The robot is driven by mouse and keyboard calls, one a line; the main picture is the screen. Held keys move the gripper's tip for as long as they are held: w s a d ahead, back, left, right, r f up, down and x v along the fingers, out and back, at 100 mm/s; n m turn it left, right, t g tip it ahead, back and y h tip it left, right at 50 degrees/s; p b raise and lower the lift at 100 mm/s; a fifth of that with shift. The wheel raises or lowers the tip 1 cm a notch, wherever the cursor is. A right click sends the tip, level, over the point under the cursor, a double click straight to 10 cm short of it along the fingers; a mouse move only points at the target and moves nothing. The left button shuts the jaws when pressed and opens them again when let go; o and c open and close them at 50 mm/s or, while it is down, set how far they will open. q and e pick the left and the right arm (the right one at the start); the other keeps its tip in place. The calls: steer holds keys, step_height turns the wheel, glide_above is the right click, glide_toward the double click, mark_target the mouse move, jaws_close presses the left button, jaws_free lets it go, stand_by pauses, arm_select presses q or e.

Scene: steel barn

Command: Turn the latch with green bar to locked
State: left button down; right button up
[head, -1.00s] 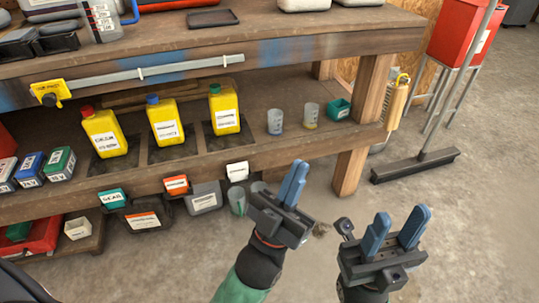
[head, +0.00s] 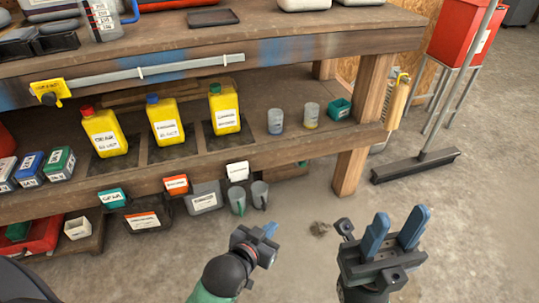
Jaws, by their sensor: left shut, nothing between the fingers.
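I cannot make out a latch with a green bar in the head view. My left gripper (head: 270,231) is shut and empty, low in front of the workbench, apart from everything. Its wrist is turned so its blue fingers show only in part. My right gripper (head: 398,226) is to its right over the bare floor. Its two blue fingers stand apart with nothing between them, pointing up in the picture.
A wooden workbench (head: 300,153) holds yellow jugs (head: 166,122) and small cups (head: 275,122) on its lower shelf. Grey cups (head: 260,195) hang or stand below its edge. A broom (head: 418,167) and red cabinet (head: 462,35) are at right.

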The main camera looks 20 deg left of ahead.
arm_select(q)
steer(key=s+a+f+g+y, duration=0.2)
steer(key=s+a+f+g, duration=0.25)
steer(key=s+f, duration=0.25)
steer(key=s+a+f+g+y, duration=0.1)
steer(key=s+a+f+g, duration=0.4)
steer(key=f, duration=0.3)
steer(key=w+d+f+n+t+h, duration=0.2)
steer(key=w+f+n+t, duration=0.15)
steer(key=w, duration=0.85)
steer(key=w+d+f+n+t+h, duration=0.2)
steer(key=w+n+t, duration=0.15)
steer(key=w, duration=0.95)
steer(key=w+a+n+t+y, duration=0.1)
steer(key=w+a+n+t, duration=0.1)
steer(key=w+a+n, duration=0.2)
steer(key=w+a+n+t+y, duration=0.2)
steer(key=w+a+n, duration=0.2)
steer(key=w, duration=0.6)
steer(key=w+a+n+t+y, duration=0.1)
steer(key=w+a+n+t, duration=0.2)
steer(key=w+n, duration=0.3)
steer(key=shift+w+a+r, duration=0.4)
steer(key=shift+w, duration=0.6)
